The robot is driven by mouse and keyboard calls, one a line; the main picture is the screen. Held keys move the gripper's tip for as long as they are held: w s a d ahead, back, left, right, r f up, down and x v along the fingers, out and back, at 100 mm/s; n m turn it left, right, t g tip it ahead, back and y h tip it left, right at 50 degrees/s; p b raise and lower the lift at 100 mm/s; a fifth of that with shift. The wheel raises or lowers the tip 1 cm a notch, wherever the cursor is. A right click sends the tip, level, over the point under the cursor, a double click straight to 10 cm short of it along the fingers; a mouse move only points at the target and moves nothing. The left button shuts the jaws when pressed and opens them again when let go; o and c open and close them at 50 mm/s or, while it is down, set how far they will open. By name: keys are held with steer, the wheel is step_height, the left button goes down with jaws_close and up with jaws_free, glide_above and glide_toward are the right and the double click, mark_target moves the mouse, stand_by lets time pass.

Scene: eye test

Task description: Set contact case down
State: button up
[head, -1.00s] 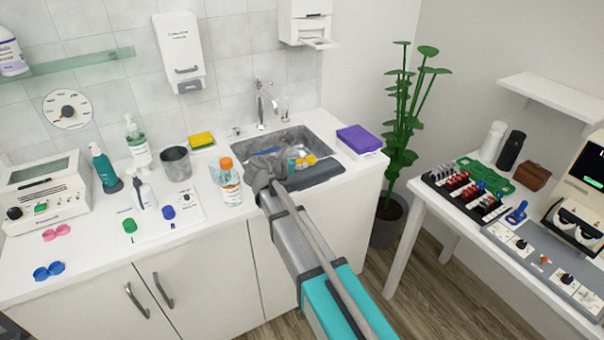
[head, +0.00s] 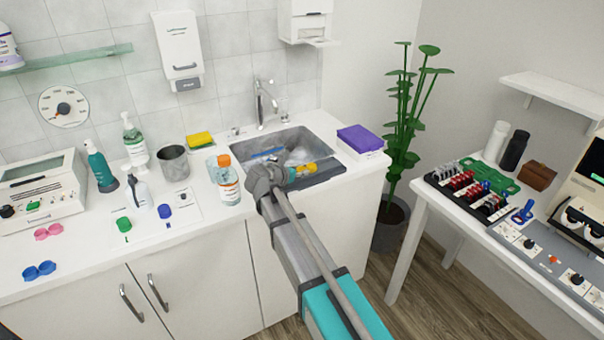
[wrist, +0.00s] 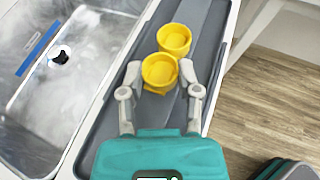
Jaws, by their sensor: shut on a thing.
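The yellow contact case (wrist: 160,72) has two round cups joined together. My gripper (wrist: 160,76) is shut on it, with one finger on each side of the nearer cup. The farther cup extends beyond the fingertips. In the head view the yellow case (head: 306,169) shows just right of my grey gripper (head: 283,174), at the front of the sink. The case is over the dark grey strip (wrist: 105,125) along the sink's front edge. I cannot tell whether it touches the strip.
The metal sink basin (wrist: 65,95) lies beside the strip, with a blue stick (wrist: 38,45) in it. An orange-capped bottle (head: 228,184) stands close left of my gripper. A purple-topped box (head: 361,139) is to the right. Pink (head: 48,231) and blue (head: 39,270) cases lie far left.

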steer(key=shift+f, duration=0.2)
steer(key=o, duration=0.8)
steer(key=shift+r, duration=0.25)
steer(key=shift+s+a+r, duration=0.1)
steer(key=shift+s, duration=0.15)
steer(key=p+v, duration=0.4)
steer(key=v, duration=0.7)
steer(key=shift+s+a+r+p, duration=0.1)
steer(key=shift+s+p, duration=0.05)
steer(key=shift+p, duration=0.15)
